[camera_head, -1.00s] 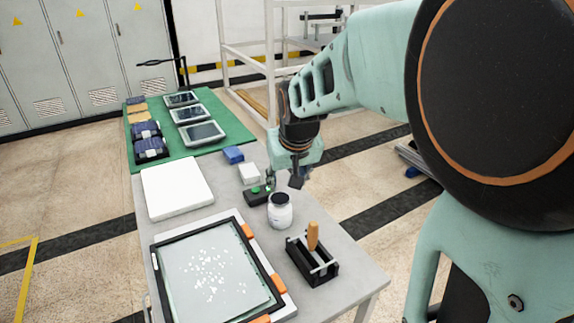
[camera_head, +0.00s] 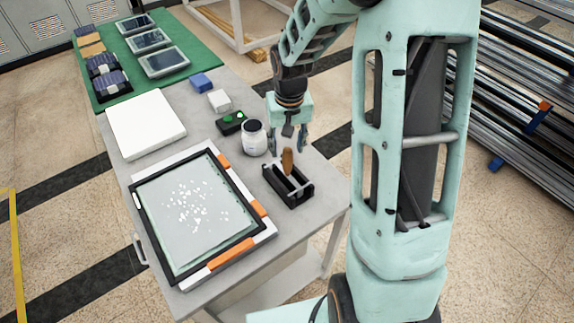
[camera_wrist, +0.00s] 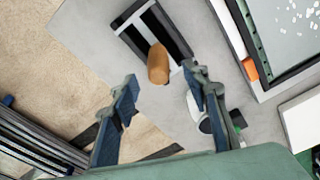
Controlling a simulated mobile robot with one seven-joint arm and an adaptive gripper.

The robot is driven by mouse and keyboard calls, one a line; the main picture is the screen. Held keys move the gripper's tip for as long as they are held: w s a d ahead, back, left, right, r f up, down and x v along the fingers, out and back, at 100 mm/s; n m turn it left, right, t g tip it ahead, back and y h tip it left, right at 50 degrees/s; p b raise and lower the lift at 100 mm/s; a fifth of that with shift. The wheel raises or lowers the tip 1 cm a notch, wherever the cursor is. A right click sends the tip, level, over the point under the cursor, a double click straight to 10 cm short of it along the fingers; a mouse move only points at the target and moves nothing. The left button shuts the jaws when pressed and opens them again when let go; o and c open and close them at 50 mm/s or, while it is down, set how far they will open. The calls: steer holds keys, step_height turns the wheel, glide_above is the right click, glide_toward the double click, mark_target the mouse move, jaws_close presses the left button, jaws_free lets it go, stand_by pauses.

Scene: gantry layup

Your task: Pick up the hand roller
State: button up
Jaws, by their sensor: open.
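The hand roller (camera_head: 288,160) has an orange-brown wooden handle that stands up from a black holder (camera_head: 293,194) near the table's right edge. In the wrist view the handle (camera_wrist: 158,64) shows end-on, with the black holder (camera_wrist: 135,40) beneath it. The rest of the roller is hidden in the holder. My gripper (camera_head: 288,142) is open and empty, just behind and above the handle in the head view. In the wrist view its two fingers (camera_wrist: 160,92) are spread wide, and the handle lies ahead of the gap between them, touching neither.
A white jar (camera_head: 254,140) with a dark lid stands close left of my gripper. A green-buttoned box (camera_head: 231,122) is behind it. A black-framed panel (camera_head: 140,212) with white flakes lies at the front left. Metal stock (camera_head: 525,90) is racked at the right.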

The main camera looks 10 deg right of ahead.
mark_target(287, 161)
steer(key=shift+w+f+p, duration=0.15)
steer(key=shift+f+p, duration=0.15)
steer(key=shift+f, duration=1.55)
steer(key=shift+w+f+p, duration=0.1)
steer(key=shift+f+p, duration=0.15)
steer(key=shift+f, duration=1.6)
steer(key=shift+c, duration=0.4)
jaws_close()
